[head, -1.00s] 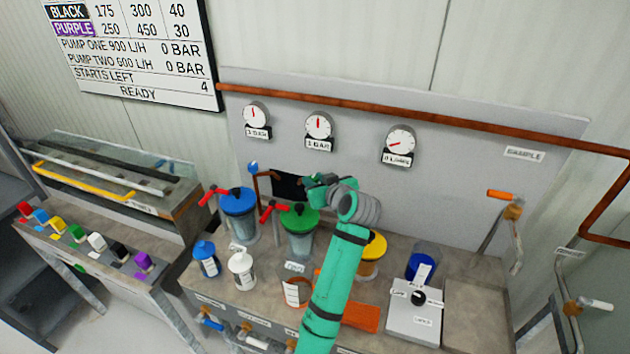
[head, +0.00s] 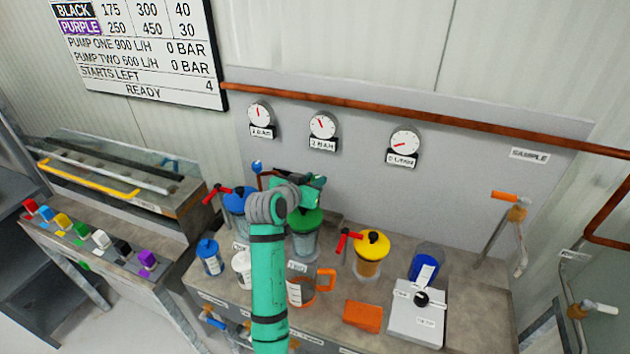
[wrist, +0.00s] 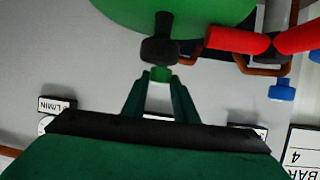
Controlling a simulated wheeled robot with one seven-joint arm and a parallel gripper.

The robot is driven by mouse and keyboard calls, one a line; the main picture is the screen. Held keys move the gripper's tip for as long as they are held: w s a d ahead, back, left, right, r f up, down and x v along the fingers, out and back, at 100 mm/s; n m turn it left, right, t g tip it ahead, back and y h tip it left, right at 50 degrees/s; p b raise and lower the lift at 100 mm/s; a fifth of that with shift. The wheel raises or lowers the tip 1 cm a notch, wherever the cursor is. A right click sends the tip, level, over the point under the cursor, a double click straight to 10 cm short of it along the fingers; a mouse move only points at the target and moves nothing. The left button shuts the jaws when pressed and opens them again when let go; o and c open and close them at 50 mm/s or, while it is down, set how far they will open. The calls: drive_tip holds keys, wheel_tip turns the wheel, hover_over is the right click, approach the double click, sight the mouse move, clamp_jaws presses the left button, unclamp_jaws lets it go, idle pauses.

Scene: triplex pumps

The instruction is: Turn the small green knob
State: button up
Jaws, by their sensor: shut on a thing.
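The small green knob (wrist: 160,75) shows in the wrist view at the end of a black fitting, beside a large green lid (wrist: 170,15). My gripper (wrist: 161,80) is shut on this knob, one dark green finger on each side. In the head view, my gripper (head: 315,183) is just behind the green-lidded pump (head: 306,222). The knob cannot be made out there, because my arm and the pump hide that spot.
A blue-lidded pump (head: 236,203) stands left of the green one, with red handles close by. A yellow-lidded pump (head: 371,245), orange-handled jug (head: 302,290) and orange block (head: 362,316) are to the right and front. Gauges (head: 322,126) and a copper pipe (head: 420,119) are behind.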

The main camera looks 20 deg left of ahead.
drive_tip(key=m+h, duration=0.2)
drive_tip(key=h, duration=0.1)
drive_tip(key=shift+a+m+g, duration=0.4)
drive_tip(key=shift+w+a+m+g+h, duration=0.1)
drive_tip(key=shift+m+g+h, duration=0.5)
drive_tip(key=shift+m+h, duration=0.45)
drive_tip(key=shift+w+a+m+g+h, duration=0.1)
drive_tip(key=shift+m+g+h, duration=0.5)
drive_tip(key=shift+m+h, duration=0.4)
drive_tip(key=shift+d+f, duration=0.1)
drive_tip(key=o, duration=1.1)
drive_tip(key=shift+c, duration=0.2)
drive_tip(key=shift+h, duration=0.25)
drive_tip(key=v, duration=1)
drive_tip(key=shift+s+a+r, duration=0.25)
drive_tip(key=shift+r, duration=0.05)
